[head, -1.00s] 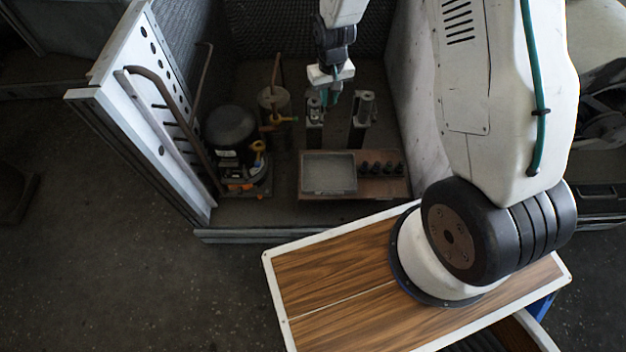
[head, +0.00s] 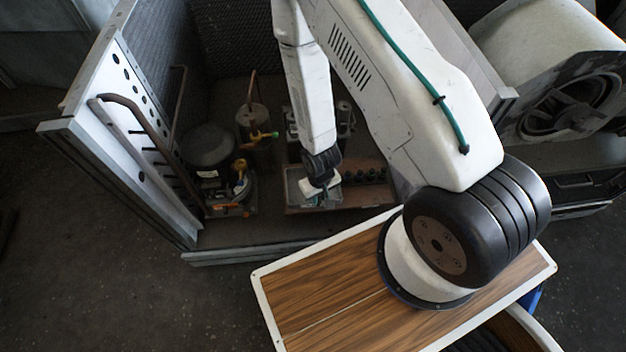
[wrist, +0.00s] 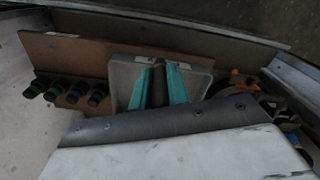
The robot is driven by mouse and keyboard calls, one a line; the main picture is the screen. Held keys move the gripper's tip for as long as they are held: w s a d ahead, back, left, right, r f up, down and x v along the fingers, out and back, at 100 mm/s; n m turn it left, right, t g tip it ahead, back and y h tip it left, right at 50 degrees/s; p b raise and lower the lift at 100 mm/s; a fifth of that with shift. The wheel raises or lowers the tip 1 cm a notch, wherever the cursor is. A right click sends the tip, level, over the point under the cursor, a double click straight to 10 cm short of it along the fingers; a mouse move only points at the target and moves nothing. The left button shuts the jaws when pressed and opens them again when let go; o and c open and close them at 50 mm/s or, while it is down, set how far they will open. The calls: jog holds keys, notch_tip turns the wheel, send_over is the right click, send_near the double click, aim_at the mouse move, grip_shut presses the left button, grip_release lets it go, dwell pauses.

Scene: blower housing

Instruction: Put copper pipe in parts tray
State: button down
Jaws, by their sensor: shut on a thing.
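My gripper (head: 322,199) is low over the parts tray (head: 294,186), a shallow grey tray in the brown block inside the housing. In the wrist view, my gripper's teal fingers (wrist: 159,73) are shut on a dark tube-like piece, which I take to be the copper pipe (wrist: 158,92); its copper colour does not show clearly. The pale tray (wrist: 122,78) lies behind and around the fingers there. The pipe's far end is hard to see, and I cannot tell if it touches the tray floor. In the head view my arm hides the pipe.
Several dark fittings (head: 362,177) stand right of the tray. A black compressor (head: 208,150) and a canister (head: 253,122) stand to the left. A bent brown pipe (head: 150,117) runs along the perforated side panel (head: 128,95). The housing's front rail (head: 235,254) is near.

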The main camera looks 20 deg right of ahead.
jog(key=w, duration=0.3)
jog(key=w+d, duration=0.1)
jog(key=w, duration=0.2)
jog(key=w+d+f, duration=0.1)
jog(key=w, duration=0.2)
jog(key=shift+w, duration=0.15)
jog(key=shift+f, duration=1.7)
jog(key=c, duration=1.4)
grip_release()
jog(key=shift+f, duration=0.1)
jog(key=shift+o, duration=0.2)
